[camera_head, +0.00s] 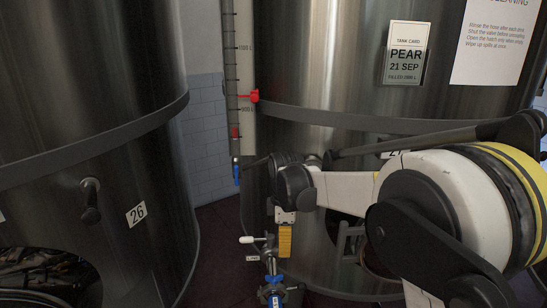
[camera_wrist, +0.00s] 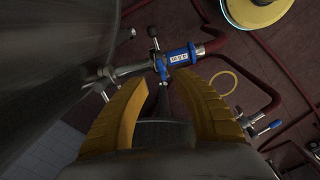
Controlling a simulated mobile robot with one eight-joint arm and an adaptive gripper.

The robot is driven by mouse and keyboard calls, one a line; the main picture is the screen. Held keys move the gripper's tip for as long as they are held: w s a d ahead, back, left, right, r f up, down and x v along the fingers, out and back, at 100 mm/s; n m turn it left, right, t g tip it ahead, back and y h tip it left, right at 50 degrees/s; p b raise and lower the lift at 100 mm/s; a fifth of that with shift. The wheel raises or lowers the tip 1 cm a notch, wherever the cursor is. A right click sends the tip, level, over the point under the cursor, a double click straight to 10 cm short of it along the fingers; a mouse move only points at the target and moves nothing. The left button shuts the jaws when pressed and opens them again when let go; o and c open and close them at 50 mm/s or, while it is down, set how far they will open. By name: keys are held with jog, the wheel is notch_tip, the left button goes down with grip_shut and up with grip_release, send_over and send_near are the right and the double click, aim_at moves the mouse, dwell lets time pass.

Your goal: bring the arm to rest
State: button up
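My gripper (camera_head: 284,240) hangs at the end of my arm in front of the right tank, in the middle of the head view. One yellow finger shows there. In the wrist view both yellow fingers of my gripper (camera_wrist: 165,84) stand apart with nothing held between them. A blue labelled fitting (camera_wrist: 180,60) with a metal pipe lies beyond the fingertips. It looks clear of them, but the exact distance cannot be told.
The right steel tank (camera_head: 320,60) carries a PEAR card (camera_head: 406,54) and a level gauge (camera_head: 238,90) with a red marker. The left tank (camera_head: 80,70) is labelled 26. A valve with a white handle (camera_head: 248,240) and a blue fitting (camera_head: 273,283) are close to my gripper. Red hoses (camera_wrist: 262,78) cross the floor.

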jog(key=s+d+r+m+t, duration=0.3)
jog(key=s+d+r+m, duration=0.65)
jog(key=s, duration=0.35)
jog(key=s+d+f+m+t, duration=0.1)
jog(key=s+d+m+t, duration=0.1)
jog(key=s, duration=0.4)
jog(key=s+d+m+t, duration=0.1)
jog(key=s+d+m, duration=0.3)
jog(key=s+m, duration=0.2)
jog(key=shift+s+f+t, duration=0.4)
jog(key=shift+s, duration=0.3)
jog(key=shift+d, duration=0.1)
